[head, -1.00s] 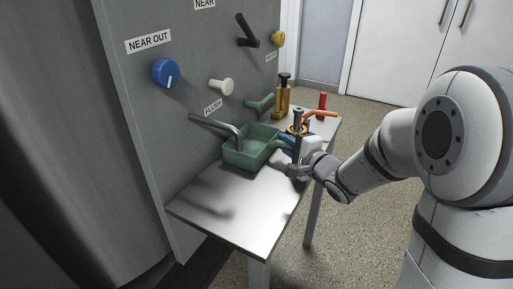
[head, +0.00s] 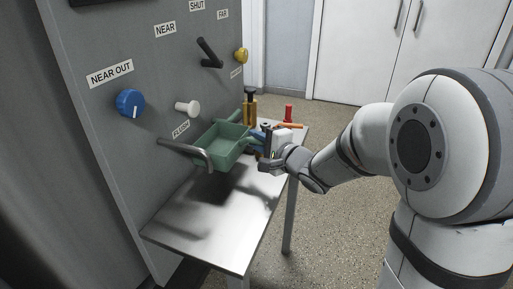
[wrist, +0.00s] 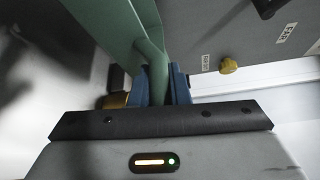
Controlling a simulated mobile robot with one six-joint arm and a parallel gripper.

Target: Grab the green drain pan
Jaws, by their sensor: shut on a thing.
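The green drain pan (head: 220,150) is an open rectangular tray with a handle on its right side. In the head view it is raised above the metal table, with a shadow below it, near the bent grey pipe (head: 188,150). My gripper (head: 262,146) is at the pan's right side. In the wrist view the blue fingers of my gripper (wrist: 164,84) are shut on the pan's green handle (wrist: 152,60). The pan's body (wrist: 108,28) fills the upper left of that view.
The metal table (head: 205,235) is clear at the front. A brass-coloured tool (head: 249,108), a red-topped item (head: 288,112) and an orange item (head: 290,126) stand or lie at its far end. The grey panel carries a blue knob (head: 130,103), a white knob (head: 188,107) and a yellow knob (head: 241,55).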

